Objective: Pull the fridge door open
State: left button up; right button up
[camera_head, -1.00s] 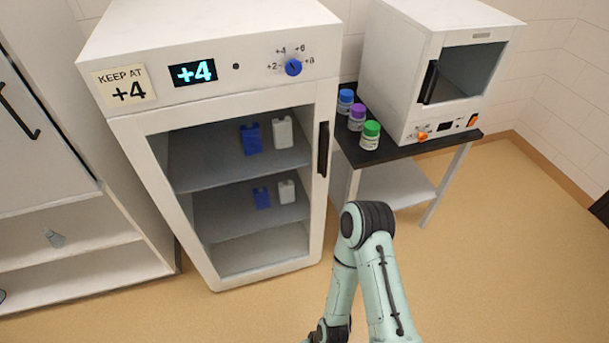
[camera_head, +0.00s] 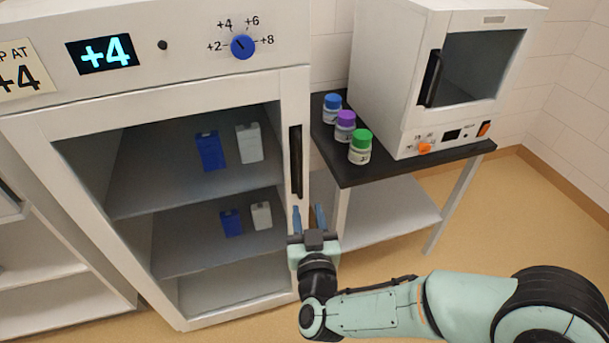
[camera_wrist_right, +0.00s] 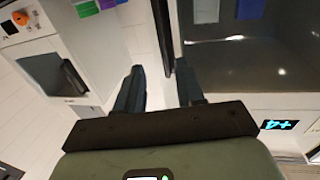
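The fridge (camera_head: 190,75) has a white-framed glass door (camera_head: 180,101) that looks closed. Its dark vertical handle (camera_head: 296,160) is on the door's right side. My right gripper (camera_head: 308,218) is just below the handle in the head view, with its two blue fingers apart and nothing between them. In the right wrist view the open right gripper (camera_wrist_right: 158,88) points toward the dark handle (camera_wrist_right: 163,35), which lies ahead between the lines of the fingers. I cannot tell whether a finger touches the door. My left gripper is not in view.
Right of the fridge, a black-topped table (camera_head: 385,169) holds three jars with blue (camera_head: 332,102), purple (camera_head: 345,119) and green (camera_head: 360,135) caps and a white oven-like box (camera_head: 400,60). Blue and white containers stand inside the fridge. The floor (camera_head: 500,230) is clear at right.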

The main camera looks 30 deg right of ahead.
aim_at(301, 172)
jog(key=x, duration=1.2)
jog(key=shift+w+d+f+b, duration=0.1)
jog(key=shift+w+d+b, duration=0.05)
jog(key=shift+w+b, duration=0.2)
grip_shut()
